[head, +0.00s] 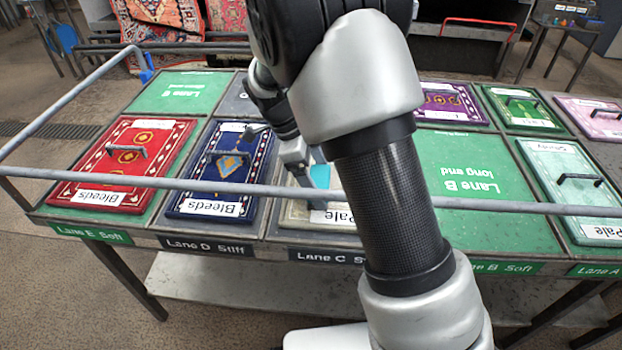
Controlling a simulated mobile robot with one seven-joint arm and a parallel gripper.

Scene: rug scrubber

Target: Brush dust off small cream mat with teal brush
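A small cream mat (298,213) with a "Pale" label lies in the lane marked Lane C. My arm crosses in front and hides most of it. A teal block (320,176), which looks like part of the teal brush, shows at the mat, just right of my fingertips. My gripper (297,158) points down over the cream mat. One grey finger shows; the other is hidden by the arm. I cannot tell whether the fingers are closed on the brush or whether it touches the mat. Dust cannot be made out.
A blue mat (203,190) and a red mat (102,165), both labelled "Bleeds", lie to the left. Right of my arm are a bare green Lane B panel (465,165) and a mint mat (572,172). A grey rail (180,184) runs across the table's near side.

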